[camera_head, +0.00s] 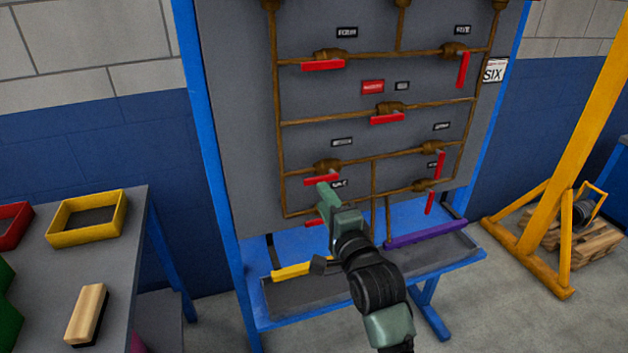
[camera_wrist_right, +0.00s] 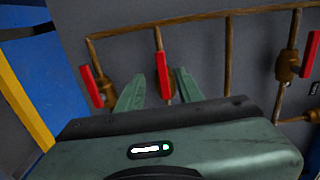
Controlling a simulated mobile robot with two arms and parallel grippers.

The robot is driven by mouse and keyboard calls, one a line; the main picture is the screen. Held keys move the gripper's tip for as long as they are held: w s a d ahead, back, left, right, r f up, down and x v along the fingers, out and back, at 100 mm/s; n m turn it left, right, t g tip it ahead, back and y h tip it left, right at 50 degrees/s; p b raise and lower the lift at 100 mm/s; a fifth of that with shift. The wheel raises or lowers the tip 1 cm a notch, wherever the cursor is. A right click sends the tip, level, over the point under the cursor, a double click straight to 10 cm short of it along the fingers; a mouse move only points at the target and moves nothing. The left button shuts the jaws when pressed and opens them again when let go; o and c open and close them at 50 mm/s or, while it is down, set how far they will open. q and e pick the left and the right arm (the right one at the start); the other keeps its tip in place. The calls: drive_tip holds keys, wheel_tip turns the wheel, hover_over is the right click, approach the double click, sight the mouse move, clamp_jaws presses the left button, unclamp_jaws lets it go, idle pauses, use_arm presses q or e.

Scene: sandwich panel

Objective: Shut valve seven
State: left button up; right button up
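The grey valve panel (camera_head: 235,120) carries brown pipes and several valves with red handles. Its small black labels are too small to read, so I cannot tell which valve is seven. My right gripper (camera_head: 328,197) is in front of the panel's lower left, beside a level red handle (camera_head: 320,181). Another red handle (camera_head: 315,223) is partly hidden behind it. In the right wrist view the fingers (camera_wrist_right: 158,92) are apart, with a red handle (camera_wrist_right: 162,72) showing between them; I cannot tell whether they touch it. My left gripper is out of view.
A blue shelf with a grey tray (camera_head: 310,290) sticks out below the panel. A grey table (camera_head: 50,270) with a yellow bin (camera_head: 87,216) and a brush (camera_head: 87,314) stands at left. A yellow frame (camera_head: 575,140) stands at right.

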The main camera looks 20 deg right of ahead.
sight(314, 178)
drive_tip(key=w, duration=0.7)
drive_tip(key=shift+w+a+p, duration=0.1)
drive_tip(key=shift+w+p, duration=0.25)
drive_tip(key=shift+p, duration=0.05)
clamp_jaws()
idle(1.0)
